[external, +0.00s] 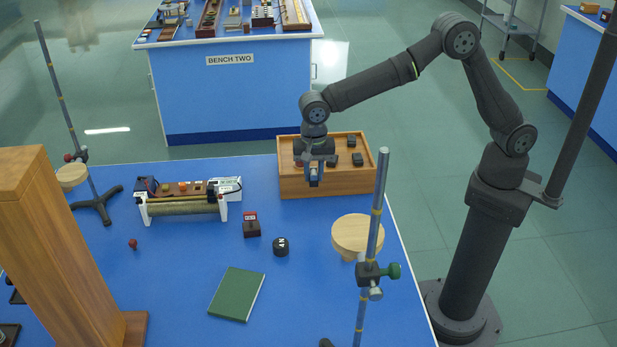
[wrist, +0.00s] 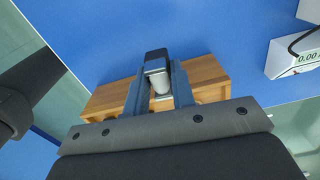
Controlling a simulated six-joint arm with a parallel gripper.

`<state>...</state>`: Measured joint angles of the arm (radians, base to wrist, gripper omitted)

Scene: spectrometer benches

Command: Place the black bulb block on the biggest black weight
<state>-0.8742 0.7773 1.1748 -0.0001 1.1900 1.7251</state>
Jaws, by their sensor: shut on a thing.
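My gripper (wrist: 158,66) is shut on a small block with a black end and a rounded grey-white part, which looks like the black bulb block (wrist: 157,54). In the external view my gripper (external: 315,172) points down at the front wall of the wooden tray, above the blue bench; the held block is small and hard to make out there. A round black weight (external: 281,246) marked 4N stands on the bench, nearer the camera and left of my gripper. It is out of the wrist view.
The wooden tray (external: 330,183) holds several dark blocks. A dark red block (external: 251,225), a green book (external: 237,294), a round wooden stand (external: 356,236) and a metal rod (external: 376,215) are near the weight. A coil apparatus (external: 185,200) stands to the left.

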